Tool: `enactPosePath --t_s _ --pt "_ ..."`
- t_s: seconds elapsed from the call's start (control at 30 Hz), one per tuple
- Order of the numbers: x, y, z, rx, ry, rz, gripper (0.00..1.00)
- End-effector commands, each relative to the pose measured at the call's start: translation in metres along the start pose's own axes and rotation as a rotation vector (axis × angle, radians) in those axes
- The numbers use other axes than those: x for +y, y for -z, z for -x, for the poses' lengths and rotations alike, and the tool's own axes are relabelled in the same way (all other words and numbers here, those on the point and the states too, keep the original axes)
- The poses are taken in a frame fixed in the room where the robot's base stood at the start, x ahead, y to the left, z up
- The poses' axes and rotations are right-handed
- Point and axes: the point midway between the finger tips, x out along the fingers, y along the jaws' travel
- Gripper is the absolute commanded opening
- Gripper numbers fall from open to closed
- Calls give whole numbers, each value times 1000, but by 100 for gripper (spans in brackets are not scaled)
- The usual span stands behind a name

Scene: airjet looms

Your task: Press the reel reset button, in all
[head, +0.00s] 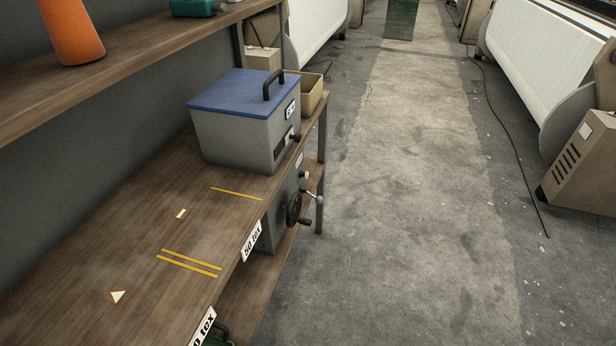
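I cannot make out a reel reset button for certain. A grey unit (270,238) with a black handwheel (294,209) sits under the front edge of the wooden bench. A small pale knob (306,174) and a thin lever (314,196) stick out of its side, below a small white label. Most of this unit is hidden by the bench top. A grey box (235,140) with a blue lid (245,92) and black handle stands on the bench, with a dark knob (297,138) on its front. My gripper is not in view.
The wooden bench (130,235) runs along the left, with yellow strips and paper scraps on it. An upper shelf (120,70) holds an orange cone (72,32). An open tan bin (311,92) stands behind the box. The concrete aisle (420,200) is clear; looms and a cable flank it.

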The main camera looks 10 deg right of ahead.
Motion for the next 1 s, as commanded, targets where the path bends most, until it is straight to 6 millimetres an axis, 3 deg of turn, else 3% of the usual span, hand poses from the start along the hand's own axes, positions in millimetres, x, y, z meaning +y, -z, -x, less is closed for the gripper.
enactPosePath --t_s 0.23,1.0 --pt "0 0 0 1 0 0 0" --pt "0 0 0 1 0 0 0"
